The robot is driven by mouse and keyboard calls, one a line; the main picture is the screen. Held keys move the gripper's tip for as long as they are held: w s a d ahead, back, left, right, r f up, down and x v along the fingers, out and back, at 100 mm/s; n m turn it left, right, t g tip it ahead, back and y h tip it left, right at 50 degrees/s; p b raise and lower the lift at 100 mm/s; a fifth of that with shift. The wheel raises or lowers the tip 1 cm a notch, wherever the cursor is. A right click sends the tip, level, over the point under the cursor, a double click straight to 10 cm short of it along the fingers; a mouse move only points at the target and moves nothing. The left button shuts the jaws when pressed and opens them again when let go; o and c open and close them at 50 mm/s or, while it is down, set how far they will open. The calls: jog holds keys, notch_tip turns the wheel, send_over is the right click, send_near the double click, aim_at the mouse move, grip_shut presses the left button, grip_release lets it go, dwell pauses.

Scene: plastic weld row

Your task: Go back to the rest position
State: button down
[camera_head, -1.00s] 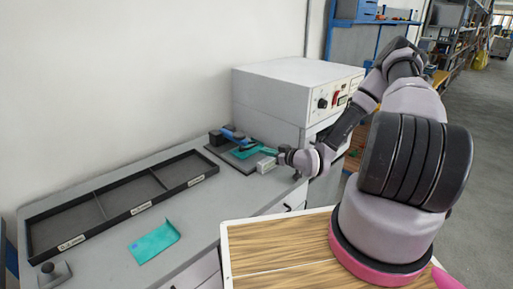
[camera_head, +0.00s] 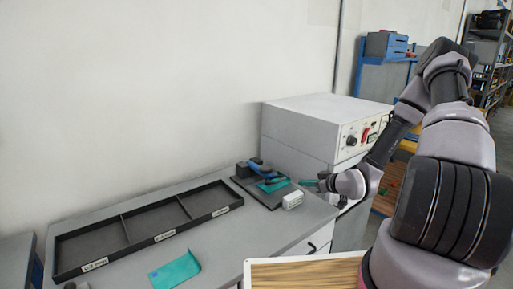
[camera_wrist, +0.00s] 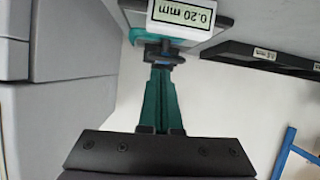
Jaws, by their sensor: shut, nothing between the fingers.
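My gripper (camera_head: 309,183) is at the end of my arm, above the right side of the fixture plate on the bench. In the wrist view my gripper's teal fingers (camera_wrist: 158,72) are together with nothing between them. Beyond the fingertips is a white display box (camera_wrist: 184,15) reading "0.20 mm". In the head view this box (camera_head: 293,200) stands at the fixture plate's right front edge. A teal part (camera_head: 271,185) lies on the dark fixture plate (camera_head: 263,197) beside a blue-handled clamp (camera_head: 261,169).
A grey cabinet machine (camera_head: 312,133) with a dial and red switch stands close behind my gripper. A black three-compartment tray (camera_head: 145,238) looks empty. A bent teal piece (camera_head: 176,271) lies on the grey bench (camera_head: 225,240). A blue-framed workbench (camera_head: 367,72) stands behind.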

jog(key=s+d+r+m+g+h, duration=0.2)
jog(key=d+r+h, duration=0.2)
jog(key=r, duration=0.8)
jog(key=s+d+r+m+g+h, duration=0.1)
jog(key=s+d+r+m+h, duration=0.25)
jog(key=r, duration=0.75)
jog(key=s+a+r+m+y, duration=0.1)
jog(key=s+a+r+m, duration=0.2)
jog(key=s+r, duration=0.6)
jog(key=s+a+r+m+y, duration=0.1)
jog(key=s+a+r+m, duration=0.2)
jog(key=s+r, duration=0.5)
jog(key=s, duration=0.3)
jog(key=shift+s+a+r+g, duration=0.2)
jog(key=shift+s+r+g, duration=0.2)
